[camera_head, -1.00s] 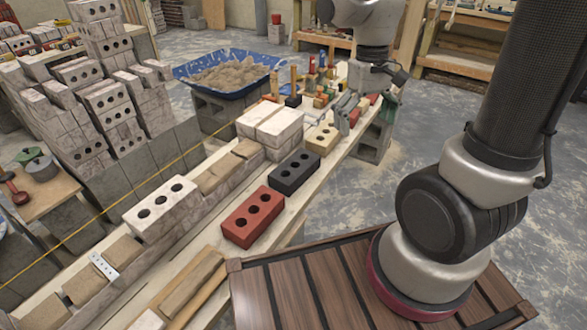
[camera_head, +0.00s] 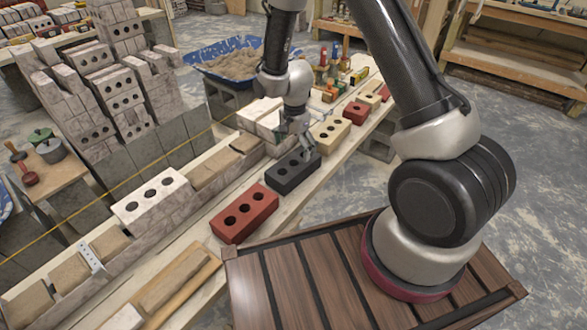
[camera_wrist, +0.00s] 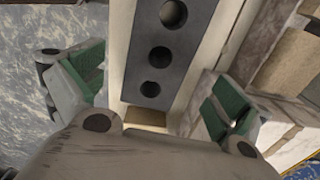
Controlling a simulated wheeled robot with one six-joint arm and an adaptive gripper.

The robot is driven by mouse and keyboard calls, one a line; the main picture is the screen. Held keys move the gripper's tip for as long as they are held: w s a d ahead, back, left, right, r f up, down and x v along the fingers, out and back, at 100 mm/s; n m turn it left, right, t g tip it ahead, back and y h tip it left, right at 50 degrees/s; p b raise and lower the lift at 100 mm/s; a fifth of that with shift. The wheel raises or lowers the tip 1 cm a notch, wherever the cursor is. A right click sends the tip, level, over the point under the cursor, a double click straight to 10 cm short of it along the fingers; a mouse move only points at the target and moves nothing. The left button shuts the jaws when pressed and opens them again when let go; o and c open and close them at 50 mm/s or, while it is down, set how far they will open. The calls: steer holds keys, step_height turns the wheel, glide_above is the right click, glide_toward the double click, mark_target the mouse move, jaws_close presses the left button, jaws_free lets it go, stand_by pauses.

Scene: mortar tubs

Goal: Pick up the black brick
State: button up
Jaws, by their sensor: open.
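The black brick (camera_head: 293,171) lies on the plank, a long dark block with round holes along its top. It also shows in the wrist view (camera_wrist: 167,57), running up out of the top of the picture. My gripper (camera_head: 297,148) is just above and at the far side of the brick in the head view. In the wrist view my gripper (camera_wrist: 155,100) is open and empty, its green-padded fingers spread to the left and right of the brick's near end, with a gap on both sides. I cannot tell the exact height above the brick.
A red brick (camera_head: 244,213) lies in front of the black one, and a cream brick (camera_head: 330,131) behind it. White blocks (camera_head: 262,118) stand close beside my gripper. A blue tub (camera_head: 232,60) holds sand.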

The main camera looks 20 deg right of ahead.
mark_target(294, 163)
step_height(294, 163, down, 8)
steer(key=shift+s+a+r, duration=0.1)
steer(key=shift+a+r, duration=0.05)
steer(key=shift+r, duration=0.2)
steer(key=c, duration=2)
